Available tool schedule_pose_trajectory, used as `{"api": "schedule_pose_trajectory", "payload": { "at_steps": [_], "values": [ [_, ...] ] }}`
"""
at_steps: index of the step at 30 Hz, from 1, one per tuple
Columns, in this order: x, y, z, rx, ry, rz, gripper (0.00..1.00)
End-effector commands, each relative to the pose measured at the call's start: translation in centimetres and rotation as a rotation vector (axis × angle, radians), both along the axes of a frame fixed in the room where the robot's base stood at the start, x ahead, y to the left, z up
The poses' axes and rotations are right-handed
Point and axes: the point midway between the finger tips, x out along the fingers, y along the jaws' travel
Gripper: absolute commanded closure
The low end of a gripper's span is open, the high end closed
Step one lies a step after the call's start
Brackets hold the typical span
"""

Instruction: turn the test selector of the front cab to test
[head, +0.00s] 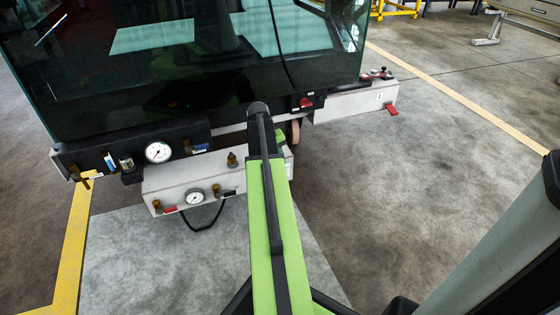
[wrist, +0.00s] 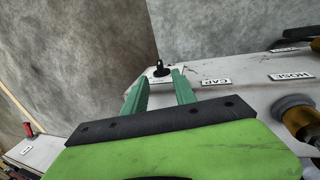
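In the wrist view my gripper (wrist: 160,77) is open, its two green fingers apart. A small black upright knob (wrist: 160,67) on a pale plate shows just beyond and between the fingertips. It looks like the test selector, but its marking is not readable. I cannot tell whether the fingers reach around it; I see no contact. The knob stands near the end of a white box (wrist: 222,92) with CAP and HOSE labels. In the head view my arm hides the knob and most of my gripper. The front cab (head: 190,60) with dark glass stands behind the boxes.
The white box in front of the cab carries a gauge (head: 194,197) and brass fittings. Another gauge (head: 158,152) sits on the dark bumper. A white box with a red lever (head: 391,109) is at right. Brass parts (wrist: 300,118) are close right of my gripper. Floor at right is clear.

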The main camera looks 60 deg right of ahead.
Motion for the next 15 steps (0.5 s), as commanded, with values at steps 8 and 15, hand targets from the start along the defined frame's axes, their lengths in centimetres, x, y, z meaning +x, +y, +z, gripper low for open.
{"api": "schedule_pose_trajectory", "payload": {
  "at_steps": [8, 15],
  "values": [
    [1.0, 1.5, 7.8, 0.0, 0.0, 0.0, 0.67],
    [1.6, 2.2, 10.5, -0.001, 0.001, 0.001, 0.67]
  ]
}}
